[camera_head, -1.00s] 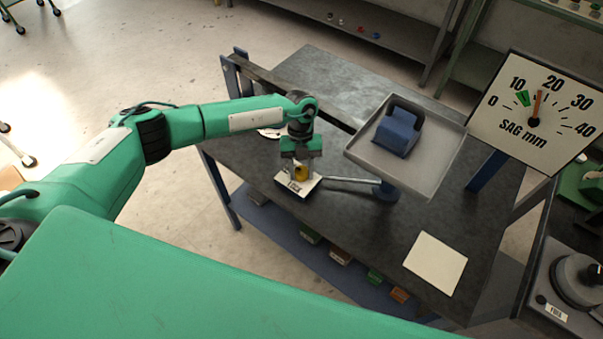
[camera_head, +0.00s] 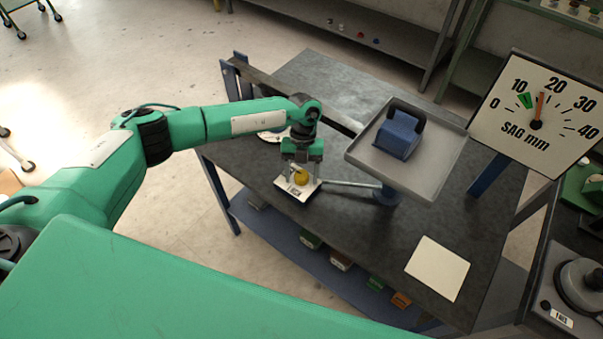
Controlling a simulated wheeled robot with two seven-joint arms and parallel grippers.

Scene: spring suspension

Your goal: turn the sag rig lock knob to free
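The yellow lock knob (camera_head: 300,177) stands on a small pale labelled plate (camera_head: 297,191) at the near left edge of the dark bench. The plate's lettering is too small to read. My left gripper (camera_head: 301,173) points down over the knob from above. Its fingers look spread, one on each side of the knob, with visible gaps. The knob's exact turn angle cannot be told. A rod (camera_head: 350,184) runs from beside the plate to the post under the grey tray. My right gripper is not in view.
The raised grey tray (camera_head: 432,185) holds a blue weight (camera_head: 399,137) to the right of my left gripper. The sag dial (camera_head: 540,112) stands at the right, its orange needle between 10 and 20. A blank pale sheet (camera_head: 437,268) lies on the bench front.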

